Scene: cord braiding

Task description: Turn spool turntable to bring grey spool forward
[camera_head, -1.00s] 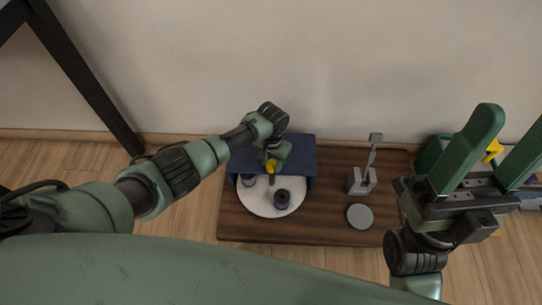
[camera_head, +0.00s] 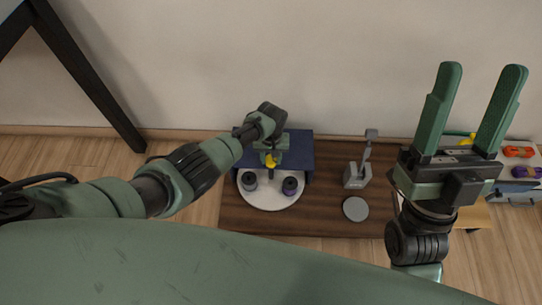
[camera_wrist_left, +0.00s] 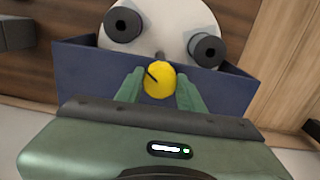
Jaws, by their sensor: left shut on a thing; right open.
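The spool turntable is a round white disc (camera_head: 270,202) on a dark wooden board, partly under a blue housing (camera_head: 301,150). A grey spool (camera_head: 249,180) stands at its left and a dark purple-grey spool (camera_head: 290,186) at its right. Both stand upright, near the housing. My left gripper (camera_head: 269,157) reaches over the housing and is shut on a yellow knob (camera_wrist_left: 159,80), which sits between its fingers in the left wrist view. My right gripper (camera_head: 468,110) is open and empty, raised at the right, fingers pointing up the picture.
A grey stand with an upright arm (camera_head: 357,176) and a flat grey disc (camera_head: 355,209) are on the board (camera_head: 325,220) right of the turntable. A tray with orange and purple pieces (camera_head: 520,171) is at far right. The wall is close behind.

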